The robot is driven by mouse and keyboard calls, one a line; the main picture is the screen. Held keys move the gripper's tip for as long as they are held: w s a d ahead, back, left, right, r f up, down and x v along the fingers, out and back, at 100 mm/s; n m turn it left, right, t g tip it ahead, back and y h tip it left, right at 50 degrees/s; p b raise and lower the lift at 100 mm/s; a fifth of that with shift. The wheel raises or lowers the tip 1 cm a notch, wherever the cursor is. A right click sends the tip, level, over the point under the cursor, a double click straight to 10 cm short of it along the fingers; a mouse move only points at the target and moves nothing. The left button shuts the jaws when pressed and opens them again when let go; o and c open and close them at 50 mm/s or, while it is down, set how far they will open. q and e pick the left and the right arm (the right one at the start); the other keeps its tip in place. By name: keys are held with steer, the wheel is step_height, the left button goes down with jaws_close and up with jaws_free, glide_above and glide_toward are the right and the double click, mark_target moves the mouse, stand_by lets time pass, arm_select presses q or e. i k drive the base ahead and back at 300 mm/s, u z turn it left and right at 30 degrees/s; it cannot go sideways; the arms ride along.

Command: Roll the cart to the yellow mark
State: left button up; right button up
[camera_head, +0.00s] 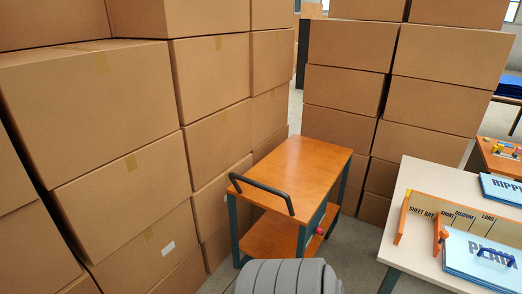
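The cart (307,165) stands in the middle of the head view, with an orange wooden top, dark green legs and a lower orange shelf. Its black bar handle (262,187) is at the near end, facing me. The cart's top is empty. A small red item (320,231) shows at the lower right side of the cart. No yellow floor mark is visible. Neither of my grippers is in view, and nothing is seen holding the handle.
Stacked cardboard boxes (96,104) form a wall close along the cart's left side. More boxes (347,90) stand behind it. A pale table (425,179) with a wooden rack (466,216) and blue-white sheets is at the right. A strip of grey floor (352,245) lies between cart and table.

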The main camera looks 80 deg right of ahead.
mark_target(295, 181)
steer(key=z, duration=0.9)
steer(key=i, duration=0.85)
steer(key=z, duration=0.95)
